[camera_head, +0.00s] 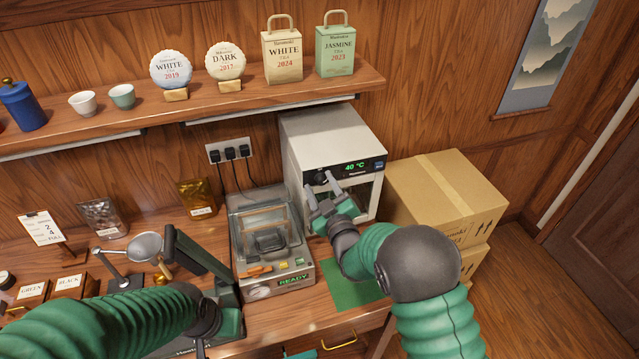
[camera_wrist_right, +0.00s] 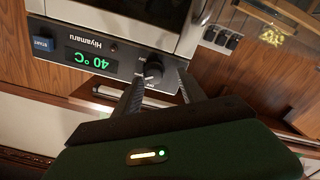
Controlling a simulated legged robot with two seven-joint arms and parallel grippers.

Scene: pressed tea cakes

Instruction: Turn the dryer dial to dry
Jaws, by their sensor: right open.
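The dryer (camera_head: 325,130) is a white box against the wall, its green display (camera_head: 355,167) reading 40 °C. Its round black dial (camera_wrist_right: 153,72) shows on the front panel in the right wrist view, which is upside down. The dial's pointer and setting cannot be read. My right gripper (camera_head: 323,189) is open in front of the panel. In its wrist view the two fingertips (camera_wrist_right: 160,78) are spread on either side of the dial; whether they touch it is unclear. My left gripper (camera_head: 207,320) is low at the left, its fingers hidden.
A machine with a clear cover and a READY display (camera_head: 293,281) stands left of the dryer. Stacked cardboard boxes (camera_head: 445,195) stand close on its right. A blue START button (camera_wrist_right: 42,44) is on the panel. A shelf (camera_head: 210,105) runs above the counter. A green mat (camera_head: 350,287) lies in front.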

